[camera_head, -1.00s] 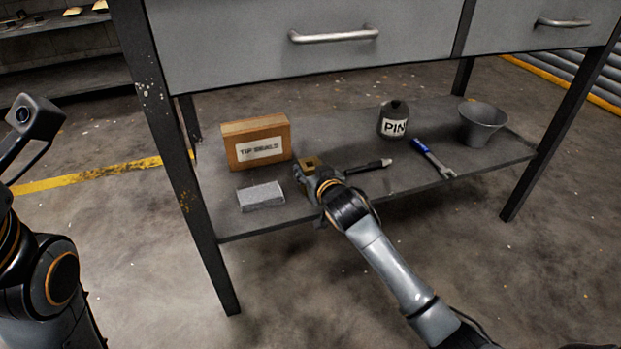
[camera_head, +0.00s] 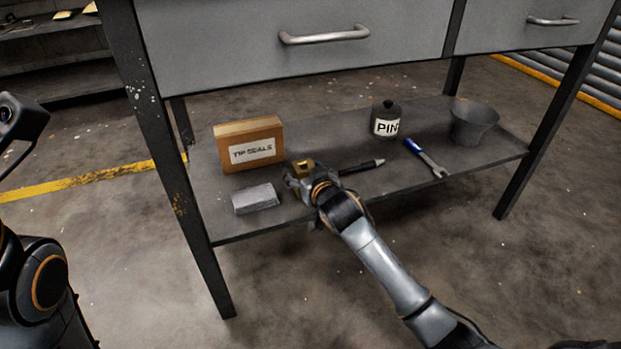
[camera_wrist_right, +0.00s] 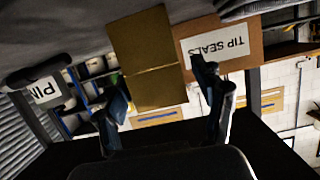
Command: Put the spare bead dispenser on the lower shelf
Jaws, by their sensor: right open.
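A small gold-brown block (camera_head: 303,167), which may be the bead dispenser, stands on the lower shelf (camera_head: 350,200) right of the tip seals box. In the right wrist view it is a tall brass-coloured box (camera_wrist_right: 150,65). My right gripper (camera_head: 298,182) is at the block, low over the shelf's front part. In the right wrist view the open fingers (camera_wrist_right: 162,95) are spread to either side of the block's near end, with a gap on the right. Whether they touch it is unclear. My left arm shows at the left edge; its fingers are out of view.
The tip seals box (camera_head: 249,145) stands left of the block, with a grey block (camera_head: 255,198) in front of it. A dark pen-like tool (camera_head: 362,167), a PIN-labelled bottle (camera_head: 387,118), a blue-handled wrench (camera_head: 426,157) and a grey funnel (camera_head: 473,121) are to the right. Drawers overhang the shelf.

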